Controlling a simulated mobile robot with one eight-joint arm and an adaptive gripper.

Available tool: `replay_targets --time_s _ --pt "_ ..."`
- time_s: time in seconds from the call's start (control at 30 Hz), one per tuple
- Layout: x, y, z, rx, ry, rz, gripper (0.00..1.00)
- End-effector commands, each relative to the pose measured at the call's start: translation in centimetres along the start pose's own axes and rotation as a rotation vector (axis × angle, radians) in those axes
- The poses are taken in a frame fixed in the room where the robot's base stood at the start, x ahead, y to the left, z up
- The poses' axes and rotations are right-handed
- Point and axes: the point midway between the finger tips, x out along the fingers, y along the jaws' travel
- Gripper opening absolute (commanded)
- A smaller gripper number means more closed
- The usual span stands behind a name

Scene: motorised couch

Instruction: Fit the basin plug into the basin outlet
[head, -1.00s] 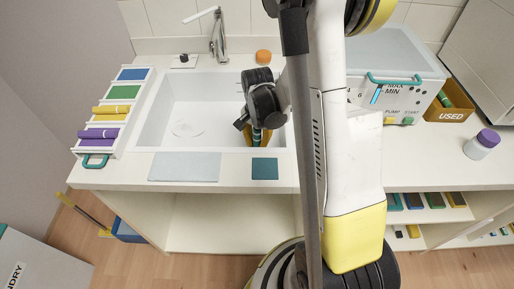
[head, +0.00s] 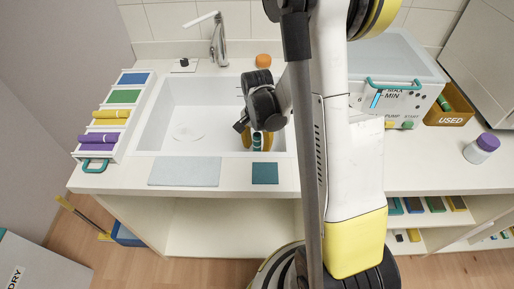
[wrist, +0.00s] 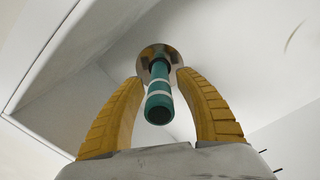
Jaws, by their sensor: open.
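The plug is a teal cylinder with white bands (wrist: 158,95), between my fingers in the wrist view. Its far end meets a round metal disc (wrist: 160,55) against the white basin surface. I cannot tell whether this disc is the plug's flange or the outlet's rim. The teal plug also shows low on the right of the basin in the head view (head: 257,142). My gripper (wrist: 178,78) is open, with one yellow finger on each side of the plug and gaps beside it. In the head view my gripper (head: 257,145) is inside the basin, partly hidden by my wrist.
The white basin (head: 165,105) has a faint ring (head: 187,132) on its floor. The tap (head: 219,45) stands behind.

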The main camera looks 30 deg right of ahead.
Motion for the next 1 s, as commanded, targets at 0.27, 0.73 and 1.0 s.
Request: replay_targets --time_s 0.27,0.73,1.0 --pt "-6.9 0.0 0.0 0.000 0.000 0.000 0.41" --pt "-14.1 -0.4 2.3 -0.139 0.059 -0.054 0.41" --pt "-22.2 0.3 9.6 -0.565 0.268 -0.201 0.41"
